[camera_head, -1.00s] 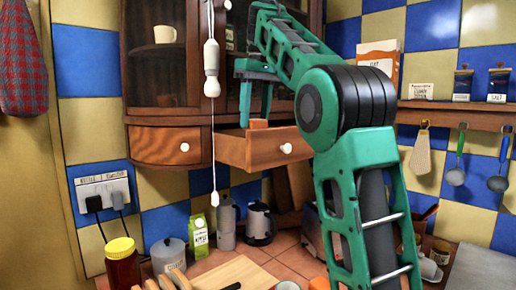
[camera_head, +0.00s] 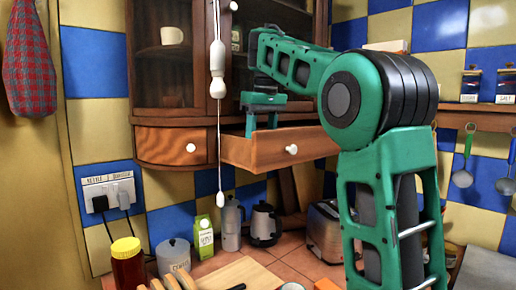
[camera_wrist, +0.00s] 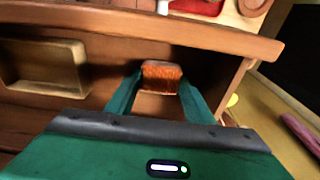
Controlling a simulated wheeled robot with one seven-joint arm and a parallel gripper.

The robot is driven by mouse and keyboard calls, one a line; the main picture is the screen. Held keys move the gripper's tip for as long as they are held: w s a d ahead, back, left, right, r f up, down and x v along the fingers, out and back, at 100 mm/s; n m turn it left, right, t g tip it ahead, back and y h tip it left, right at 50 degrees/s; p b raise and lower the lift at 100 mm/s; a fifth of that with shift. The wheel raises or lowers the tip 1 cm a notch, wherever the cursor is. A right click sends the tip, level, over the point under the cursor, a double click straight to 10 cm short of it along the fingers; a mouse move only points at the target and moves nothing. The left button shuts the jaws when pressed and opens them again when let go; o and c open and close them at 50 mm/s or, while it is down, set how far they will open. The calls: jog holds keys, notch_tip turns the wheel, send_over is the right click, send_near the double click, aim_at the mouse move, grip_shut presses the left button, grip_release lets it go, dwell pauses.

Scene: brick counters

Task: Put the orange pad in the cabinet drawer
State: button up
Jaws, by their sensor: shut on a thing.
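The open cabinet drawer (camera_head: 262,152) sticks out under the upper cabinet, with a white knob (camera_head: 291,149) on its front. My gripper (camera_head: 262,128) points down at the drawer, its fingertips partly behind the drawer's near wall. In the wrist view, my gripper (camera_wrist: 160,92) is shut on the orange pad (camera_wrist: 161,75), which sits between the two green fingers. The drawer's wooden wall (camera_wrist: 150,27) crosses the top of that view. The pad is hidden in the head view, and whether it touches the drawer floor cannot be told.
A closed drawer (camera_head: 175,147) is on the left. A white light-pull (camera_head: 217,85) hangs in front of the cabinet. Below stand a kettle (camera_head: 264,224), toaster (camera_head: 325,230), green carton (camera_head: 203,238) and jar (camera_head: 128,262). An orange thing (camera_head: 326,284) shows at the bottom edge.

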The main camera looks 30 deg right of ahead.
jog(key=o, duration=0.9)
jog(key=shift+s+d+r, duration=0.1)
jog(key=shift+s+r, duration=0.1)
jog(key=shift+r, duration=1.7)
jog(key=shift+s+r, duration=0.2)
jog(key=shift+r, duration=1.65)
